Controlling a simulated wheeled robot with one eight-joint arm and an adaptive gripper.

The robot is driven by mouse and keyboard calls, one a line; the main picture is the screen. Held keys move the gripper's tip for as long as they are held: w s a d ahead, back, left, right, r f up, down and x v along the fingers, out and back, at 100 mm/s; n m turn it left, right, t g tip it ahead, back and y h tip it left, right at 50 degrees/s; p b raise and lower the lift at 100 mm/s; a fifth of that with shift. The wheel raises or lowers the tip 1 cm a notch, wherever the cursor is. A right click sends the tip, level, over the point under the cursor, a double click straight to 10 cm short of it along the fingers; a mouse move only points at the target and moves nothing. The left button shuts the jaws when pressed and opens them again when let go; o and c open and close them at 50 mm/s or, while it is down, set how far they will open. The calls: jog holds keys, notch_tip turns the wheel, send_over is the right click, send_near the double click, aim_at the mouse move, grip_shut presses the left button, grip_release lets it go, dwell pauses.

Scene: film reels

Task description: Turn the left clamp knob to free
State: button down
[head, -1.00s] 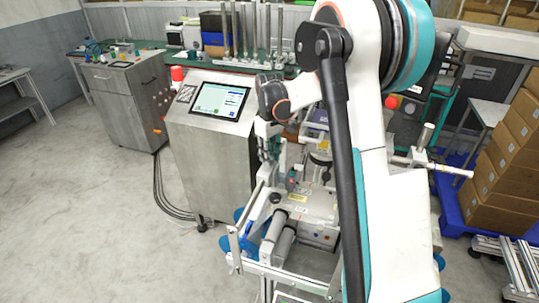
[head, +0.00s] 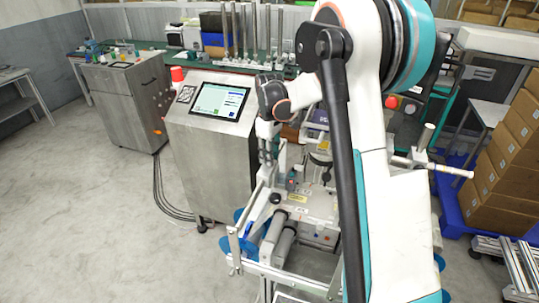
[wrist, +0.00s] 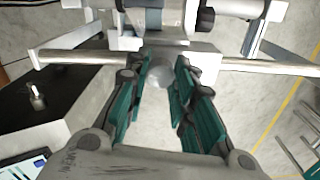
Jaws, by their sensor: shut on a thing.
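In the wrist view my gripper (wrist: 161,72) has its two teal-padded fingers on either side of a pale, rounded clamp knob (wrist: 160,77). The knob sits in front of a grey block on a metal cross bar. The fingers look closed on its sides, though the exact contact is hard to see. In the head view my gripper (head: 268,150) points down at the left side of the machine (head: 310,205). The knob cannot be made out there, and my arm covers part of the machine. The knob's turn angle cannot be read.
A metal cabinet with a screen (head: 218,102) stands close to the left of my gripper. Metal bars and rollers (head: 284,245) lie at the machine's front. Cartons (head: 505,170) stand on a blue pallet at right. The floor at left is clear.

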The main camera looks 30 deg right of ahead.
jog(key=c, duration=1.3)
grip_release()
notch_tip(320, 180, up, 12)
